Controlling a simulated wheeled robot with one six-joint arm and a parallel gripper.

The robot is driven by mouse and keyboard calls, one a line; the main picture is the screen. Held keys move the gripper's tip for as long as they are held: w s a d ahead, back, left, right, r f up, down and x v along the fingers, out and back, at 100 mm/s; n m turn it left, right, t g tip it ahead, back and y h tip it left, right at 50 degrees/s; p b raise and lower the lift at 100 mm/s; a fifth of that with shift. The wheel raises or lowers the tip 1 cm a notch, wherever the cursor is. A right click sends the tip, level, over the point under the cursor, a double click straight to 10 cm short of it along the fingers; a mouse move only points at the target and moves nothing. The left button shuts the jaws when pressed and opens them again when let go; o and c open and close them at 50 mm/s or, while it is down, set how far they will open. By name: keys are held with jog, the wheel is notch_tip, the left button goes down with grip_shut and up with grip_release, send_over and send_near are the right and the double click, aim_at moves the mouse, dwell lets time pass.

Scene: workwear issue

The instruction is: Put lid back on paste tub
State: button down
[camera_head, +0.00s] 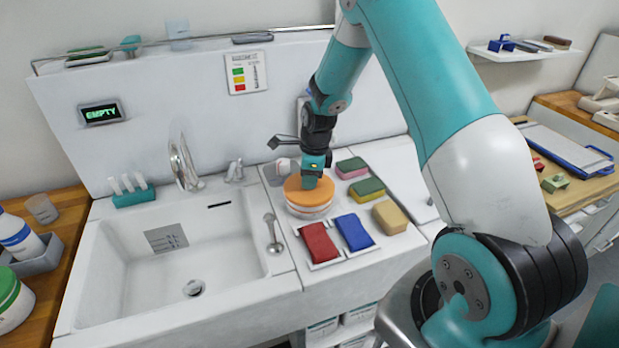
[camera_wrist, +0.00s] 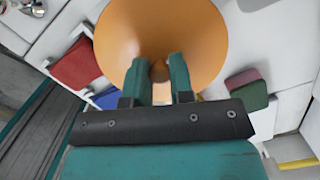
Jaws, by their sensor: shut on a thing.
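The orange lid (camera_head: 298,194) is a round, shallow cone with a small knob. It sits over the top of the white paste tub (camera_head: 309,211) on the counter right of the sink. I cannot tell whether a thin gap remains between lid and tub. My gripper (camera_head: 314,172) points down over the lid's middle. In the wrist view the two teal fingers (camera_wrist: 163,62) are shut on the knob (camera_wrist: 160,72), and the lid (camera_wrist: 203,45) fills the upper middle. The lid hides the tub in that view.
A red cloth (camera_head: 319,243) and a blue cloth (camera_head: 354,232) lie just in front of the tub. Sponges (camera_head: 366,188) lie to its right, with a tan block (camera_head: 390,217) nearby. A metal spoon-like tool (camera_head: 273,234) lies between the tub and the sink (camera_head: 180,250).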

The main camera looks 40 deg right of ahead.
dwell(0.4)
jog(key=shift+c, duration=2.2)
grip_release()
jog(key=shift+r+p, duration=2.7)
jog(key=shift+r, duration=0.8)
grip_shut()
jog(key=shift+f, duration=0.1)
